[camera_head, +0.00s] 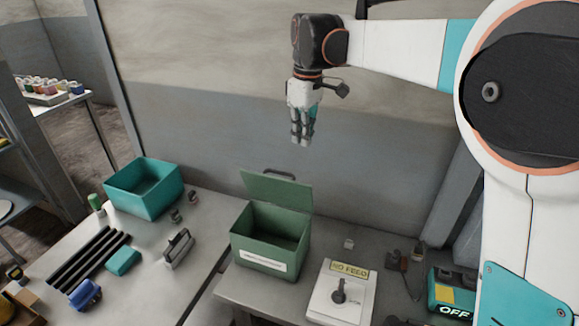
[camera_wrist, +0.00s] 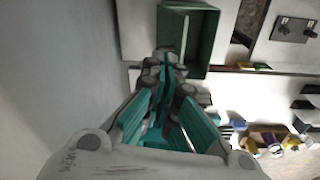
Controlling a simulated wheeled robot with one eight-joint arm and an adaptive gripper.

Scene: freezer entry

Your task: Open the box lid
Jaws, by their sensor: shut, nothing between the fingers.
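A green box (camera_head: 268,256) with a white label on its front stands on the grey table in the head view. Its lid (camera_head: 277,191) is raised, tilted up at the back edge, with a handle at its top. The inside shows dark and looks empty. My gripper (camera_head: 302,142) hangs above and behind the box, pointing down, clear of the lid. Its fingers are shut with nothing between them. In the wrist view the box (camera_wrist: 211,42) shows beyond my gripper (camera_wrist: 168,62), whose fingertips overlap its edge in the picture.
Right of the box lie a white switch plate (camera_head: 325,300) with a "NO FEED" sign (camera_head: 349,270) and a teal device marked "OFF" (camera_head: 453,300). On the left table are a teal bin (camera_head: 128,200), black rods (camera_head: 88,262) and a handled block (camera_head: 178,248). A wall stands behind.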

